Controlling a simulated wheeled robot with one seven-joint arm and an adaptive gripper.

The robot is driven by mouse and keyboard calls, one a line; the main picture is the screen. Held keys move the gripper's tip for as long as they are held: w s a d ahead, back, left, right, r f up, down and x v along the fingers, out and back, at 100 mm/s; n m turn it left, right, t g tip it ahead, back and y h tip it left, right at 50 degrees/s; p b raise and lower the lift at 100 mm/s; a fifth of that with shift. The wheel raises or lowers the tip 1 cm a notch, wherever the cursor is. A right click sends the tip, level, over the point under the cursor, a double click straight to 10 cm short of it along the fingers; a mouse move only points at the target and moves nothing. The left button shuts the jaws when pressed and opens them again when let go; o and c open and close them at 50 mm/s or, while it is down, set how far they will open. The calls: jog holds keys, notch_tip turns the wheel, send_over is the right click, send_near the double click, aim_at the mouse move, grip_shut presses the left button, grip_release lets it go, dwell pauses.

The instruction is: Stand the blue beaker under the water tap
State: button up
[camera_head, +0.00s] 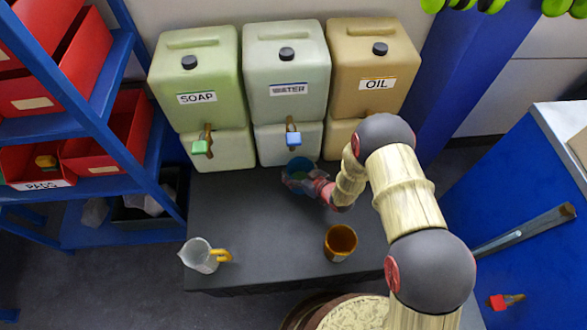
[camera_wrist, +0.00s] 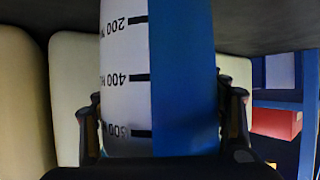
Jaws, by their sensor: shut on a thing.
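The blue beaker (camera_wrist: 183,80) fills the middle of the wrist view, with a white band of volume marks on its left side. In the head view the beaker (camera_head: 300,166) is upright by the table's back edge, just below the blue water tap (camera_head: 293,138) in the picture. My gripper (camera_head: 309,182) is shut on the beaker from the front right. In the wrist view its fingers (camera_wrist: 162,120) are on both sides of the beaker. The beaker's base is out of the wrist view, so I cannot tell if it touches the table.
The dark table (camera_head: 235,215) also bears a clear jug (camera_head: 200,257) with a yellow handle and an orange cup (camera_head: 340,242). The soap tank (camera_head: 195,80), water tank (camera_head: 287,70) and oil tank (camera_head: 372,65) stand behind.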

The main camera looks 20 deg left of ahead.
aim_at(300, 177)
jog(key=o, duration=1.8)
jog(key=shift+o, duration=0.2)
jog(key=shift+r, duration=0.1)
jog(key=shift+s+d+r+p, duration=0.15)
jog(key=shift+d+p, duration=0.15)
jog(key=p+v, duration=0.3)
jog(key=v, duration=0.8)
jog(key=shift+s+d, duration=0.1)
